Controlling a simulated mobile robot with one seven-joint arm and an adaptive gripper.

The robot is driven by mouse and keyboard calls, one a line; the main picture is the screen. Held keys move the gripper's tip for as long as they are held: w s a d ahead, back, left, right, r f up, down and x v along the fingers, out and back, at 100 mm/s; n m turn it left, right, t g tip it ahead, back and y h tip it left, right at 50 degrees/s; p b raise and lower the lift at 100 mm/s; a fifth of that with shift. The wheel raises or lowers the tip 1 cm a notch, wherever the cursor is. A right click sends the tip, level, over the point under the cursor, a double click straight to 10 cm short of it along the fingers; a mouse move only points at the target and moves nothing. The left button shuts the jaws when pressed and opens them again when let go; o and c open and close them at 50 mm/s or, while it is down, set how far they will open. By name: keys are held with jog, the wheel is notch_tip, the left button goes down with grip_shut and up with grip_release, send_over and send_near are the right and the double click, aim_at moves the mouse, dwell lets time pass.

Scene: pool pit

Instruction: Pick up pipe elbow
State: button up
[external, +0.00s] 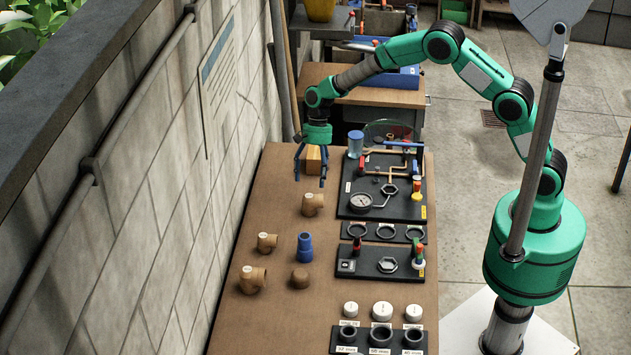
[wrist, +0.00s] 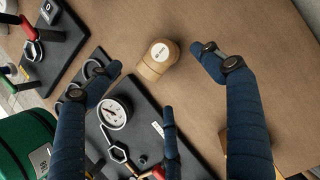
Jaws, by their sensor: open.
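A tan pipe elbow (external: 312,204) with a round pale label lies on the brown tabletop, left of the gauge panel. It also shows in the wrist view (wrist: 157,60), at the upper middle between my fingertips and apart from them. My gripper (external: 311,183) is open and empty, pointing down above and slightly behind this elbow. In the wrist view its blue fingers are spread (wrist: 156,74). Two more tan elbows lie nearer the front, one (external: 266,242) above the other (external: 251,279) in the picture.
A blue fitting (external: 305,247) and a brown cap (external: 300,278) stand beside the front elbows. The black gauge panel (external: 345,208) is close on the right, with more black panels in front. A wooden block (external: 314,158) is near my fingers. The stone wall bounds the left.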

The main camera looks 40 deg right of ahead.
aim_at(313, 202)
jog(key=shift+x, duration=2.15)
jog(key=shift+b+x, duration=0.65)
jog(key=shift+x, duration=2)
jog(key=shift+s+r, duration=0.1)
jog(key=c, duration=1.6)
